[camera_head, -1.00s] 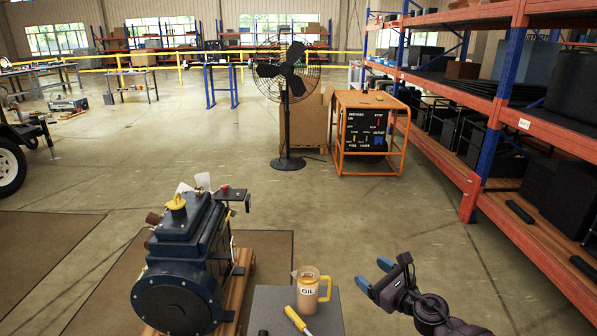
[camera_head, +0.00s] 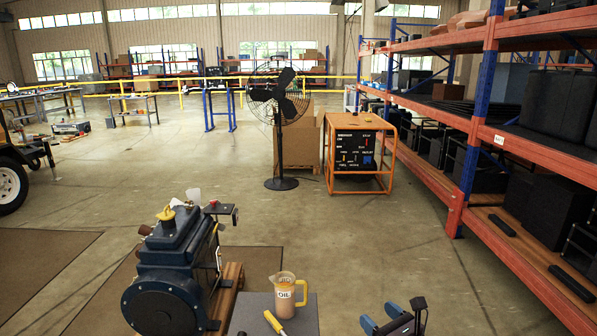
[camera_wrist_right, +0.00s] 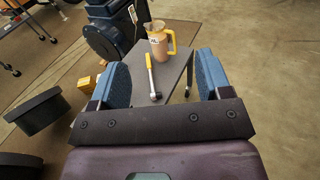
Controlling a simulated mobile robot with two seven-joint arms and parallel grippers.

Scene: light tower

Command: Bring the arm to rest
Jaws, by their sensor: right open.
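My right gripper (camera_head: 388,325) shows at the bottom edge of the head view, right of the small grey table (camera_head: 250,312). Its two blue fingers are apart and nothing is between them. In the right wrist view the open fingers (camera_wrist_right: 158,80) frame the table from behind, with the oil jug and a yellow-handled tool beyond them. Most of the right arm is below the head view's edge. My left gripper does not show in either view.
An oil jug (camera_head: 286,293) and a yellow-handled tool (camera_head: 274,322) are on the small table. A dark blue engine (camera_head: 175,270) stands left of it on a wooden base. An orange-framed control panel (camera_head: 357,155), a fan (camera_head: 279,105) and orange shelving (camera_head: 470,205) stand beyond. Floor between is clear.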

